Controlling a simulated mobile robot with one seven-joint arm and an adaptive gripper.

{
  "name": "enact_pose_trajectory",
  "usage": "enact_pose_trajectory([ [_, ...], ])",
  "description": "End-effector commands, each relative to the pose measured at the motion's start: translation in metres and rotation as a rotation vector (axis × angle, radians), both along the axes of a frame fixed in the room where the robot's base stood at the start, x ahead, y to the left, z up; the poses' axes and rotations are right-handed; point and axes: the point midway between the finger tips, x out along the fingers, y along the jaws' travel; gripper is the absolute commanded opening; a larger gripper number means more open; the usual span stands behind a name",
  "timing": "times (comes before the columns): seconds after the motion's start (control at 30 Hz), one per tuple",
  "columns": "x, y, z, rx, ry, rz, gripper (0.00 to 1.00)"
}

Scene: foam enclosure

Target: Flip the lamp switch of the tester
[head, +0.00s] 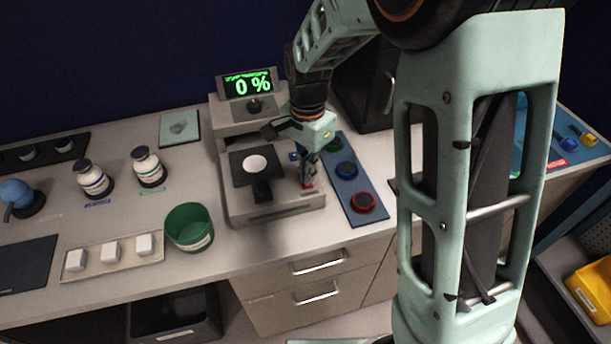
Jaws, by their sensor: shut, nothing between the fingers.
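The tester (274,212) is a grey boxy device on the counter, with a raised back part. My gripper (306,184) is shut and empty, pointing down over the right side of the tester's base. Its fingertips are at or just above a small red spot on the base; I cannot tell whether they touch it. The lamp switch is not clearly visible; the gripper may cover it.
A blue panel with green, blue and red buttons (363,202) lies right of the tester. A green cup (189,227) stands close on the left, beside a tray of white blocks (113,254). Two bottles (148,166) stand farther left. A black cabinet (365,85) stands behind.

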Motion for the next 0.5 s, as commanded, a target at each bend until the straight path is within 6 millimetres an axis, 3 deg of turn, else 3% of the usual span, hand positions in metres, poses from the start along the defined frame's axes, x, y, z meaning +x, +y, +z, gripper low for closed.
enact_pose_trajectory([
  [0.5,0.000,0.000,0.046,0.001,-0.002,0.000,0.00],
])
